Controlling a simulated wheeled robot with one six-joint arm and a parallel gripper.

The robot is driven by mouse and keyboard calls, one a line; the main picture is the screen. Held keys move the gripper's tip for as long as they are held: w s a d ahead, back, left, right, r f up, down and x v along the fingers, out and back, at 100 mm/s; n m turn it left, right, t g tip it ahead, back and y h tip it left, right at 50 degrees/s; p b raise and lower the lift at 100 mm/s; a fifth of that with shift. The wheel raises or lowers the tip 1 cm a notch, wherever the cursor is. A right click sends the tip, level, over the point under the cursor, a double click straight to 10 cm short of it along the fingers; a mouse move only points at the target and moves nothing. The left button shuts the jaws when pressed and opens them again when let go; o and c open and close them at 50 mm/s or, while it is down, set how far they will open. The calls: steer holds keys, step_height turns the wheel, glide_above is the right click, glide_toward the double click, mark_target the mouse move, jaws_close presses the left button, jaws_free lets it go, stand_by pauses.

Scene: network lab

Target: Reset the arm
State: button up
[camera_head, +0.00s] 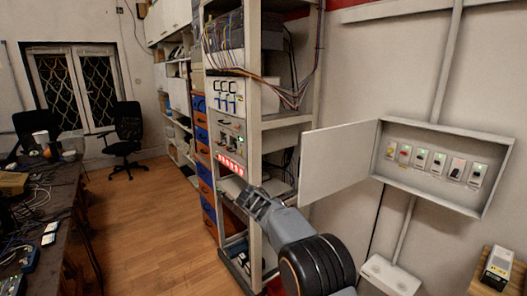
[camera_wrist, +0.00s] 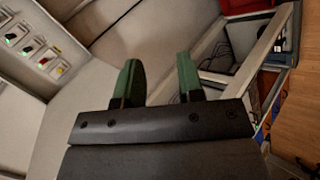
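My arm reaches up from the bottom of the head view, and my gripper (camera_head: 257,203) is in front of the lower part of the equipment rack (camera_head: 254,70). In the wrist view my gripper (camera_wrist: 160,82) shows two green-edged fingers standing apart with a clear gap between them. Nothing is held between them. The open door (camera_head: 338,162) of the wall breaker box is just right of the gripper in the head view. I cannot tell whether the gripper touches the rack.
The breaker box (camera_head: 432,163) with several switches hangs on the right wall. A wooden stand with a device (camera_head: 497,266) is at lower right. A cluttered desk (camera_head: 62,200) and office chair (camera_head: 128,128) are at left. The wooden floor (camera_head: 145,225) between desk and rack is clear.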

steer(key=s+d+r+y, duration=0.1)
steer(key=s+d+y, duration=0.1)
steer(key=s, duration=0.9)
steer(key=s+d+r+m+y, duration=0.1)
steer(key=s+d+y, duration=0.2)
steer(key=s, duration=0.8)
steer(key=s+d+r+t+y, duration=0.1)
steer(key=s+d+y, duration=0.2)
steer(key=s, duration=0.8)
steer(key=shift+d+r+m, duration=0.35)
steer(key=shift+d+m, duration=0.05)
steer(key=shift+d, duration=0.15)
steer(key=shift+a, duration=0.15)
